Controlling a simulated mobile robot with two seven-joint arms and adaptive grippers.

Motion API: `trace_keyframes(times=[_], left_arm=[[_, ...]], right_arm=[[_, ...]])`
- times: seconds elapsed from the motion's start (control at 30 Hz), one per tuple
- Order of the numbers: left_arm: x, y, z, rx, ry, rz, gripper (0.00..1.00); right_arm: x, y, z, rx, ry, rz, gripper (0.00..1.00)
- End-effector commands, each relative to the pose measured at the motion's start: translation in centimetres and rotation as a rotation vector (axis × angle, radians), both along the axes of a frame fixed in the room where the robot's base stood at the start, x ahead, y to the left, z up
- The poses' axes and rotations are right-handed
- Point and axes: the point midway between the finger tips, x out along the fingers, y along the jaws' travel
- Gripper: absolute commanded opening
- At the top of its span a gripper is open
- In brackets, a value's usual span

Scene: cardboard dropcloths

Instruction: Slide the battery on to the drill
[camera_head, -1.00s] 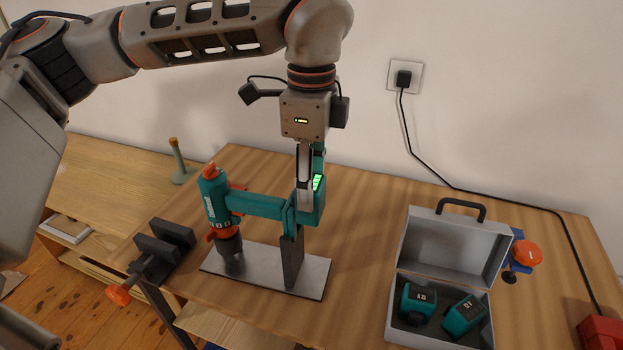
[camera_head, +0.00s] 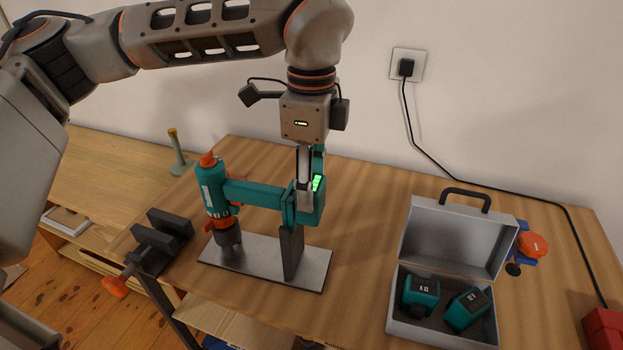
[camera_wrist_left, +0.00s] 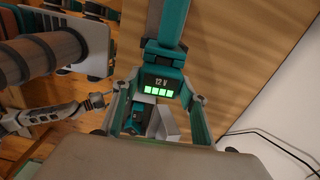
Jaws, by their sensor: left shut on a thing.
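The teal and black drill (camera_head: 209,190) rests on a stand on a grey metal plate (camera_head: 225,261). Its handle (camera_head: 255,193) points right. A teal battery (camera_head: 318,200) with green lights is at the handle's end; the left wrist view shows its dark "12 V" face (camera_wrist_left: 160,82). My left gripper (camera_head: 304,195) is shut on this battery, one finger on each side. In the left wrist view the battery lines up with the handle (camera_wrist_left: 170,25) and appears to meet it; I cannot tell whether it is fully seated.
An open grey case (camera_head: 459,235) holds two teal batteries (camera_head: 420,290) at the right. A dark vise (camera_head: 160,240) with an orange handle is at the table's left edge. A black cable (camera_head: 440,150) runs behind the case. An orange knob (camera_head: 533,244) is beside the case.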

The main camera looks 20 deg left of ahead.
Motion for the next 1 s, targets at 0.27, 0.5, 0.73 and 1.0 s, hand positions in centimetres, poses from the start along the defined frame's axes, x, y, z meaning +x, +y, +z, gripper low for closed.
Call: trace_keyframes(times=[0.27, 0.5, 0.73, 1.0], left_arm=[[0.0, 0.0, -0.8, -0.001, 0.001, 0.000, 0.17], [0.0, 0.0, -1.5, -0.001, 0.001, 0.000, 0.17], [0.0, 0.0, -2.1, -0.001, 0.001, 0.000, 0.17], [0.0, 0.0, -2.8, -0.001, 0.001, 0.000, 0.17]], right_arm=[[-0.2, 0.0, -0.7, 0.001, 0.007, 0.000, 0.40], [-0.4, 0.0, -1.2, 0.000, 0.013, -0.001, 0.40], [-0.6, 0.0, -1.7, -0.001, 0.018, 0.000, 0.40], [-0.8, 0.0, -2.2, -0.001, 0.023, 0.000, 0.40]])
